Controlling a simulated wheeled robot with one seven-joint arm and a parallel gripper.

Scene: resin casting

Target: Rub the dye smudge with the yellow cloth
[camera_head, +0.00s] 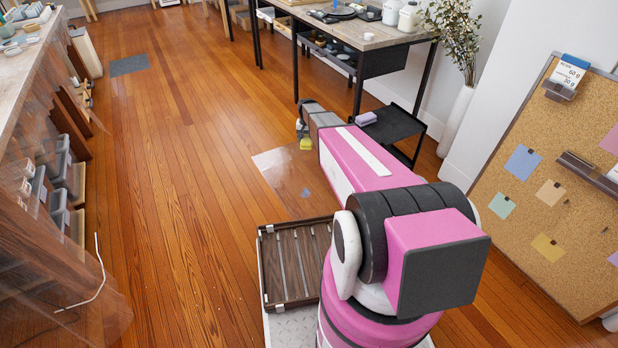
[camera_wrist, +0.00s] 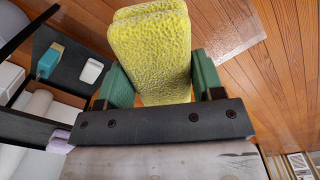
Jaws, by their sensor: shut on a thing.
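My gripper (camera_wrist: 160,80) is shut on the yellow cloth (camera_wrist: 152,45), a thick folded pad between its two green fingers. In the head view the cloth (camera_head: 306,144) shows as a small yellow patch at the far end of my arm, above the floor near the back edge of a clear sheet (camera_head: 275,163). A small blue spot, which looks like the dye smudge (camera_head: 305,193), lies on the sheet nearer to me. The cloth appears apart from it. My arm hides part of the sheet. The smudge does not show in the wrist view.
A low black shelf (camera_head: 396,126) with a lilac block (camera_head: 367,118) stands right of my gripper, below a workbench (camera_head: 365,38). A cork board (camera_head: 545,185) stands at right. A slatted wooden tray (camera_head: 290,262) is near my base. The wooden floor at left is mostly clear.

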